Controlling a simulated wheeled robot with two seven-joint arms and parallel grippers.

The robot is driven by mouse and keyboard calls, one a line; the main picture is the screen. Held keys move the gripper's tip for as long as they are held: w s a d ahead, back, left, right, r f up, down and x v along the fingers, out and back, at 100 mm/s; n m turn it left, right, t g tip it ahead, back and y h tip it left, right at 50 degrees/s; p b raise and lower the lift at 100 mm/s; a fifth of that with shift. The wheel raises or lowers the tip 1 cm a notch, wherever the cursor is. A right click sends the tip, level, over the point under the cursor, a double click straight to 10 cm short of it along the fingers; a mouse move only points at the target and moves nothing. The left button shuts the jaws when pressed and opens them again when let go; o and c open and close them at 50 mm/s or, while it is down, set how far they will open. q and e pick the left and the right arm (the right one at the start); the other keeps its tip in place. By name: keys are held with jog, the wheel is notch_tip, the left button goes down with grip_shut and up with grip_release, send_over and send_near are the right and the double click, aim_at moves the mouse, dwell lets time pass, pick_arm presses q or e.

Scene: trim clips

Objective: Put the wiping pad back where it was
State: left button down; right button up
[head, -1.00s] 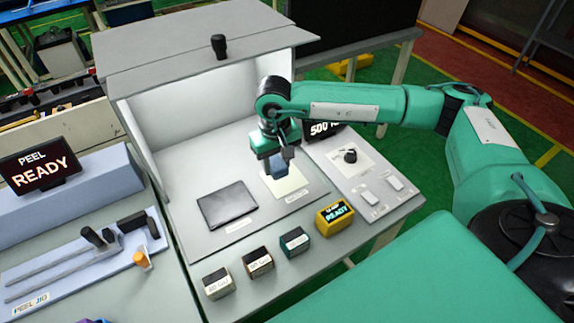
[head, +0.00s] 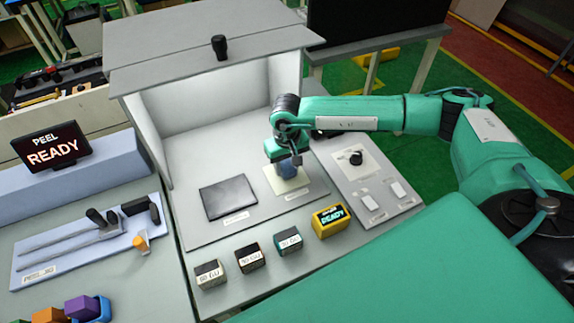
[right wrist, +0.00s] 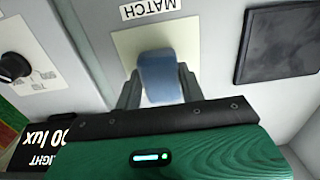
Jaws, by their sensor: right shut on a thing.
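The blue wiping pad (head: 286,172) is between the fingers of my right gripper (head: 287,162), low over a cream patch (head: 298,183) in the light booth. In the right wrist view the pad (right wrist: 160,76) stands out beyond both fingers of the gripper (right wrist: 160,90), in front of the cream patch (right wrist: 124,44) by the MATCH label. The gripper is shut on it. I cannot tell whether the pad touches the patch. My left gripper is not in view.
A dark square panel (head: 228,197) lies left of the patch. A knob panel (head: 352,160) is at right. The booth's left wall (head: 147,143) and roof (head: 200,45) enclose the space.

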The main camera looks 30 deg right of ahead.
jog(key=shift+f, duration=0.9)
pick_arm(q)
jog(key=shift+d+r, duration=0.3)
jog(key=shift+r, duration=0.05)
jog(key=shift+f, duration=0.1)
pick_arm(e)
jog(key=shift+f, duration=0.1)
jog(key=shift+f, duration=0.15)
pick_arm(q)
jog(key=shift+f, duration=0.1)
pick_arm(e)
jog(key=o, duration=0.9)
jog(key=shift+o, duration=0.2)
